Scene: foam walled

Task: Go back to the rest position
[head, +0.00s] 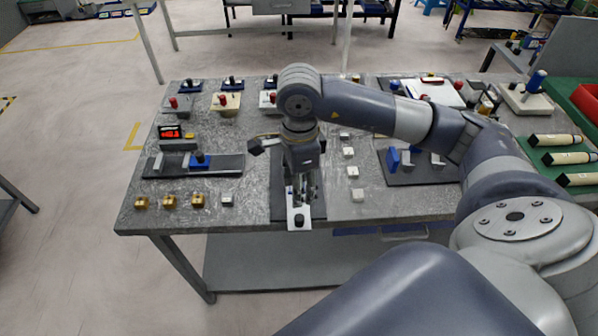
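My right arm reaches in from the right over the grey workbench (350,207). My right gripper (299,192) points down at the bench's front middle. Below its fingertips is a white plate (299,224) with a black round knob, by a dark mat (318,211). The fingers overlap the plate's far end in this view. I cannot tell whether they touch or hold it, or how far apart they are. My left gripper is not in view.
Several brass blocks (169,202) stand at the front left, near a dark fixture with a blue part (200,160) and a red-lit display (170,132). White blocks (348,153) stand right of the gripper. Cream cylinders (569,158) lie on a green surface at right.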

